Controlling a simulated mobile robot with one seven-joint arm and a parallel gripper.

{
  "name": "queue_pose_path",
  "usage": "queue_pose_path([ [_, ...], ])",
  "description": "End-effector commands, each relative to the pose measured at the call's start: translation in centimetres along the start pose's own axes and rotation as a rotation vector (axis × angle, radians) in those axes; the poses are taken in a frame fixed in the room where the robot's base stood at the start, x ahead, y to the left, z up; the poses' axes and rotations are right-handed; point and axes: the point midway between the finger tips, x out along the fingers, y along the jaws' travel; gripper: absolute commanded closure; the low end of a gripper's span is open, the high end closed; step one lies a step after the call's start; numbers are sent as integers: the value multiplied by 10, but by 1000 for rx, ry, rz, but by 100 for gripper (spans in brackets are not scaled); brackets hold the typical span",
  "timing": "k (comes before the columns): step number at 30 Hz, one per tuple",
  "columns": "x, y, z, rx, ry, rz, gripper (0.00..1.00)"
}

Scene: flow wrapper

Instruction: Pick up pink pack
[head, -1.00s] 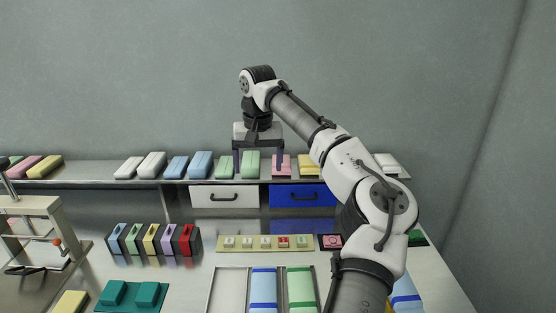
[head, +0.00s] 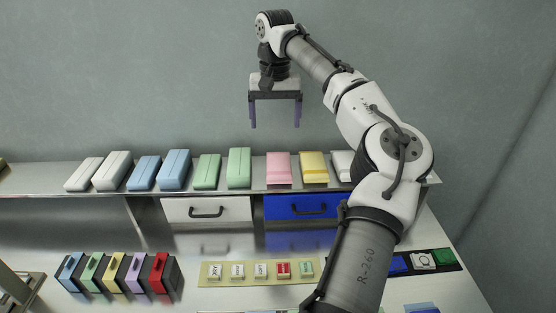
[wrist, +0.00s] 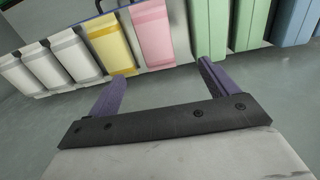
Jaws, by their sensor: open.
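The pink pack (head: 279,168) lies on the shelf, between a green pack (head: 239,168) on its left and a yellow pack (head: 314,168) on its right. My gripper (head: 275,126) is open and empty, above the shelf and above the pink pack in the head view. In the wrist view the pink pack (wrist: 153,32) shows beyond the two purple fingers (wrist: 160,78), between the yellow pack (wrist: 109,44) and a green pack (wrist: 208,30). The fingers appear apart from it.
White and blue packs (head: 174,168) stand in the same row to the left on the shelf (head: 40,183). Below are a white drawer (head: 206,210) and a blue drawer (head: 305,207). Coloured holders (head: 116,273) and a button strip (head: 260,271) are on the counter.

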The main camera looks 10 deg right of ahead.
Motion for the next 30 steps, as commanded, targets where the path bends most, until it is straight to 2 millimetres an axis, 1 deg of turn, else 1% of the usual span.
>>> queue_pose_path([
  [6, 41, 2, 1, -1, -4, 3, 15],
  [10, 63, 1, 1, -1, -4, 1, 15],
  [13, 73, 1, 1, -1, -3, 0, 15],
  [20, 87, 4, 3, -1, -3, 2, 15],
  [24, 105, 9, 5, 0, -3, 2, 15],
  [27, 120, 8, 5, -1, -3, 0, 15],
  [30, 128, 8, 5, -1, -2, 0, 15],
])
